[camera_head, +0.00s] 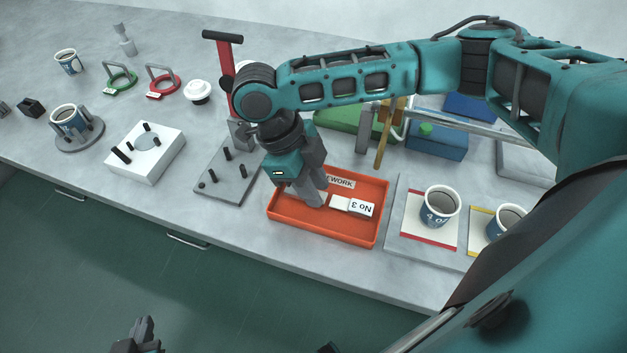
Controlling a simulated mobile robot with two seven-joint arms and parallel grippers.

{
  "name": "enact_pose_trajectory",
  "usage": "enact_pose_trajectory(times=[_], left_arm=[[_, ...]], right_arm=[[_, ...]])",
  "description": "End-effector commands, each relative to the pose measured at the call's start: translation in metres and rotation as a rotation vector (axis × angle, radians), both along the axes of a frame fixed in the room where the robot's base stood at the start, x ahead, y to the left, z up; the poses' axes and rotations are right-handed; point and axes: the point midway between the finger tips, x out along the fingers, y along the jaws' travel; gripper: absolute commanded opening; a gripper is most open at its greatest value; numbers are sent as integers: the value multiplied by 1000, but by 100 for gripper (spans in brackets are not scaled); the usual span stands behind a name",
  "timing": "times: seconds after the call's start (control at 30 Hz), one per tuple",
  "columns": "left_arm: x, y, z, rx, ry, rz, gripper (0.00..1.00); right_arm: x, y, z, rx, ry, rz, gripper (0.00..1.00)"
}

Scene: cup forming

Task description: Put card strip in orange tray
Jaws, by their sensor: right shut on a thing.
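The orange tray (287,224) lies near the front edge of the bench, with a label reading "...WORK" partly hidden at its back. A white card strip (352,206) marked "No 3", upside down in the picture, is over the tray floor. My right gripper (314,198) points down over the left half of the tray and is shut on the strip's left end, which the fingers hide. I cannot tell whether the strip touches the tray floor. My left gripper (140,335) is low at the bottom left, away from the bench; its jaw opening is unclear.
Right of the tray, cups (440,207) stand on red- and yellow-edged mats. Left are a grey pegged plate (228,175), a white pegged block (146,150) and a cup in a round holder (68,122).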

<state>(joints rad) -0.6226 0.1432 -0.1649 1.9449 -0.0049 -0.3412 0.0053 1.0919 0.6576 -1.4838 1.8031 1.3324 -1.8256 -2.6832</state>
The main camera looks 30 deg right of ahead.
Motion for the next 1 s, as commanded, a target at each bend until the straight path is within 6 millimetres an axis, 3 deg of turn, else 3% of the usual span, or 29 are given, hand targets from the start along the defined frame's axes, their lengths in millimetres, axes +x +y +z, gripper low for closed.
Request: enact_pose_trajectory(times=[1.0], left_arm=[[-1,0,-6,0,2,0,0]], right_arm=[[0,0,-16,0,0,0,0]])
